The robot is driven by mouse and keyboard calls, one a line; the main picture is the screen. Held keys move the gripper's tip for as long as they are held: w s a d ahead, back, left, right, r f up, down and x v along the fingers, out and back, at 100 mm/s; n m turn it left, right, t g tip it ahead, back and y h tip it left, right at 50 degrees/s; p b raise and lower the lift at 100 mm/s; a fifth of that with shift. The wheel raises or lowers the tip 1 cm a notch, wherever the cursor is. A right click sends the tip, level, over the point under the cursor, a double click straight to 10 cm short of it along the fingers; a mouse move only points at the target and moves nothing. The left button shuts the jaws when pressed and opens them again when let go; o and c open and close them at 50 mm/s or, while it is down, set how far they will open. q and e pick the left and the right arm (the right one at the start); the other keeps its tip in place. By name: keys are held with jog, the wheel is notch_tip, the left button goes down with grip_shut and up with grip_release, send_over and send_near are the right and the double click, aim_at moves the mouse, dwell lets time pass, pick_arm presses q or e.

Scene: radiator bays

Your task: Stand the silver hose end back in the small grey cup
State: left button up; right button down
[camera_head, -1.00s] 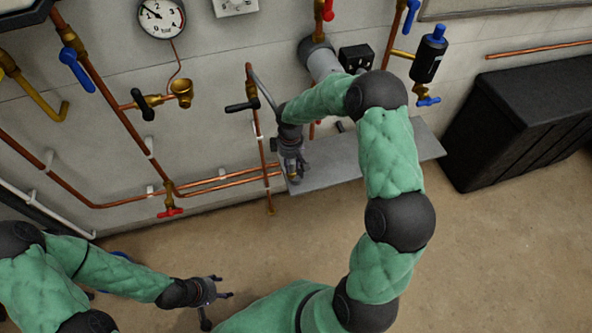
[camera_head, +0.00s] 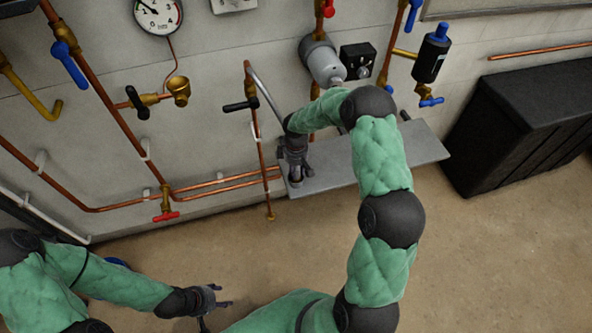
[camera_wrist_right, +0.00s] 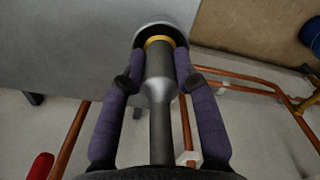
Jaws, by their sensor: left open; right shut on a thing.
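The silver hose end (camera_wrist_right: 158,78) is between the two purple-grey fingers of my right gripper (camera_wrist_right: 160,58), which is shut on it. Its brass-coloured ring (camera_wrist_right: 160,40) lies at the mouth of the small grey cup (camera_wrist_right: 147,29), which has a pale rim and dark inside. How deep the tip sits in the cup I cannot tell. In the head view my right gripper (camera_head: 298,176) points down at the left end of the shelf and mostly hides cup and hose end. The grey hose (camera_head: 266,96) runs down to it. My left gripper (camera_head: 218,305) is open and empty, low over the floor.
The grey shelf (camera_head: 345,173) is clear along its front. Copper pipes (camera_head: 215,183) and a black-handled valve (camera_head: 241,105) stand close left of the right gripper. A grey cylinder (camera_head: 321,61) is on the wall behind my arm. A black chest (camera_head: 520,120) stands at the right.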

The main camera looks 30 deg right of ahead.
jog(key=shift+f, duration=0.35)
jog(key=c, duration=0.9)
grip_release()
jog(key=shift+r, duration=0.1)
notch_tip(320, 180, up, 12)
jog(key=p, duration=0.4)
jog(key=shift+r, duration=0.1)
jog(key=s+a+f+m+y, duration=0.3)
jog(key=s+a+f, duration=0.5)
jog(key=a+f, duration=0.4)
jog(key=s+a+f+m, duration=0.1)
jog(key=s+a+m, duration=0.1)
jog(key=s, duration=0.3)
jog(key=s+a+f+m, duration=0.1)
jog(key=s+a+f, duration=0.1)
jog(key=s+a, duration=0.3)
jog(key=s+a+f+m+y, duration=0.1)
jog(key=s+a+f+m, duration=0.1)
jog(key=s+a, duration=0.2)
jog(key=shift+s+m, duration=0.3)
jog(key=shift+s, duration=1.05)
